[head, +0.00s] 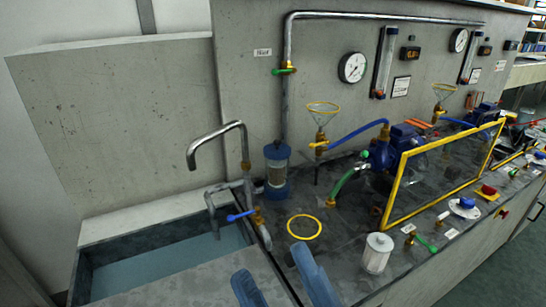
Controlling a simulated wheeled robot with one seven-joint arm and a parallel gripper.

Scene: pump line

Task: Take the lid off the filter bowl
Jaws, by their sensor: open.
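The filter bowl (277,172) stands upright on the dark bench against the back wall, right of the sink, with a see-through body and a blue base. A blue cap that looks like its lid (276,150) sits on top. My gripper (270,262) shows as two blue fingers at the bottom edge, spread apart with nothing between them. It is well in front of the bowl and apart from it. The rest of my gripper is out of the picture.
A yellow ring (304,227) lies flat on the bench between my gripper and the bowl. A white cylinder (376,255) stands to the right. A tap (217,140) rises left, over the water-filled sink (165,262). A yellow frame (398,185) guards the blue pump (381,157).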

